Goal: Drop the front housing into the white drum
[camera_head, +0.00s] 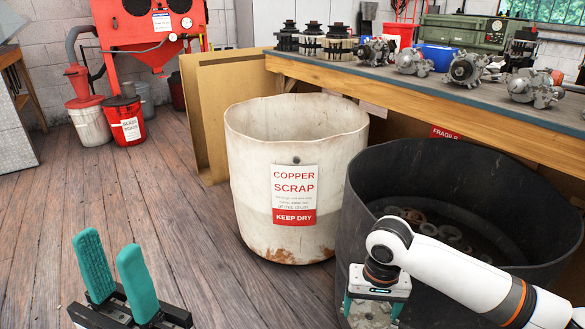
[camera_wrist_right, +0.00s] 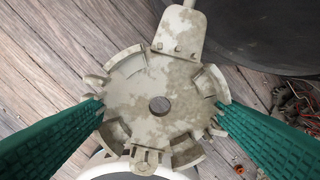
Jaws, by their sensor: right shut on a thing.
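The white drum (camera_head: 252,170) stands on the floor at the middle of the head view, open at the top, with a copper scrap label on its side. My right gripper (camera_head: 374,305) is at the lower right of the head view, in front of the black drum and below the white drum's rim. In the right wrist view its teal fingers are shut on the front housing (camera_wrist_right: 135,100), a grey, stained round casting with a central hole and a lug. Only a little of the housing (camera_head: 368,315) shows in the head view. My left gripper (camera_head: 112,247) is open and empty at lower left.
A black drum (camera_head: 355,235) with metal rings inside stands right of the white drum, close beside it. Behind, a workbench (camera_head: 400,97) carries several alternator parts. A cardboard panel (camera_head: 215,100) stands behind the white drum.

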